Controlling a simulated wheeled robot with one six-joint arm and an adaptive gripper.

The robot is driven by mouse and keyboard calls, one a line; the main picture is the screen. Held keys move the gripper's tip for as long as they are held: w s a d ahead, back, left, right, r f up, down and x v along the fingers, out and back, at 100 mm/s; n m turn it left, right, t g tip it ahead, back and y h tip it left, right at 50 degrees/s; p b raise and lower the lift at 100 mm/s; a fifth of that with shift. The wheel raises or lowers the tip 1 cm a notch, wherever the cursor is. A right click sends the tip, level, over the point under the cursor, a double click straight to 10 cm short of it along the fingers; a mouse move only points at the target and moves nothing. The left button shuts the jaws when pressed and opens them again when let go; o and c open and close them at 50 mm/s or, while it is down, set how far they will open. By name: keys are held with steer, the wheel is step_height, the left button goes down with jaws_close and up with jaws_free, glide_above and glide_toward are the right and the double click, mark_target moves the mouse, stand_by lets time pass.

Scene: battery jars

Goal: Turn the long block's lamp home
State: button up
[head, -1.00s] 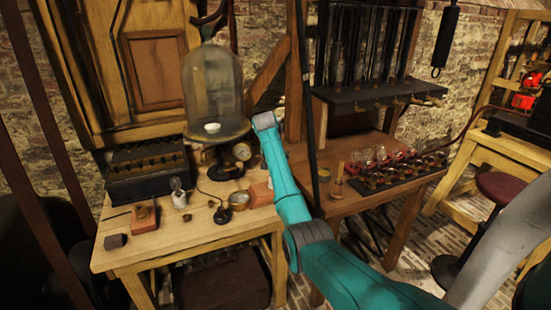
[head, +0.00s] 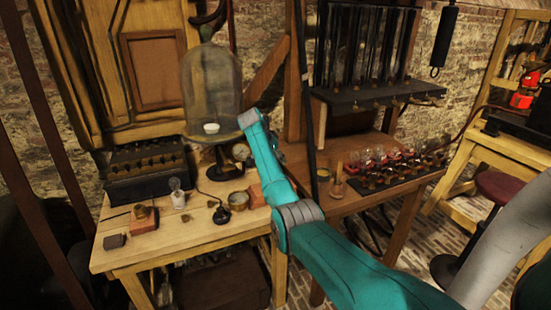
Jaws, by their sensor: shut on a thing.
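A long dark block (head: 400,182) lies on the right bench, with several small clear lamps (head: 381,158) and brass-coloured parts along it. I cannot tell which of these is the task's lamp or whether one is turned out of place. A single lamp (head: 175,185) stands upright on a pale base on the left table.
A glass bell jar (head: 212,85) stands at the back of the left table (head: 165,248). A dark battery box (head: 150,180), an orange block (head: 144,217) and a black knob-like piece (head: 221,215) are on that table. Glass tubes (head: 365,45) hang above the right bench (head: 345,203).

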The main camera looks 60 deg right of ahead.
steer(key=o, duration=1)
steer(key=shift+o, duration=0.2)
steer(key=v, duration=1.1)
steer(key=shift+a+r, duration=0.2)
steer(key=shift+r, duration=0.2)
